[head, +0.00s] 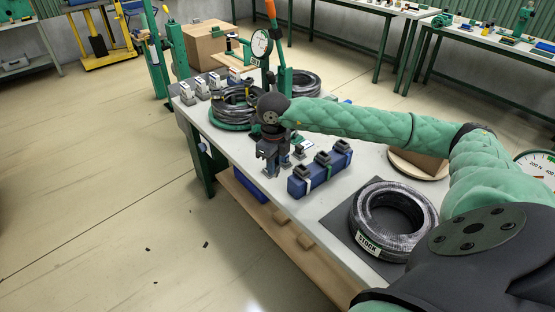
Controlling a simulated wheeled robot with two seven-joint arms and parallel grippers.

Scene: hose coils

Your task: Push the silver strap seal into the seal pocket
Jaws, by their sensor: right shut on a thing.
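My right gripper (272,153) points down over the left front part of the table, just left of the blue block. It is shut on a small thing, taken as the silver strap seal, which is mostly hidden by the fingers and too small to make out. The long blue block (312,181) has several dark square blocks with openings on top and light bands around it. I cannot tell which opening is the seal pocket. A small grey piece with a dark top (299,152) stands right of the fingers. My left gripper is not in view.
A black hose coil labelled STOCK (392,219) lies on a dark mat at the right. More coils (238,105) lie behind my gripper, near a round dial gauge (261,44). Small white-and-grey boxes (201,88) line the far left edge. Bare tabletop (318,212) lies before the block.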

